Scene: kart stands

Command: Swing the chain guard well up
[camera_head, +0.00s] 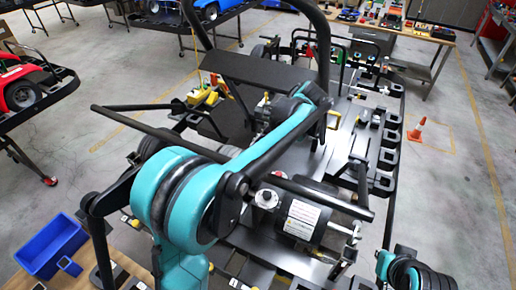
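A kart chassis with a black tube frame and a dark deck (338,128) fills the middle of the head view. A dark cylindrical unit with a white label (301,219) lies across its near part. A flat black panel (262,72) sits at the far left of the chassis. I cannot tell for sure which dark part is the chain guard. My teal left arm reaches up across the chassis and bends back at its elbow. Its wrist end is behind the arm links, and its fingers cannot be made out. Only a teal and black joint of my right arm shows at the bottom right.
A red kart (22,84) is on a stand at the left edge. A parts table (441,35) is behind.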

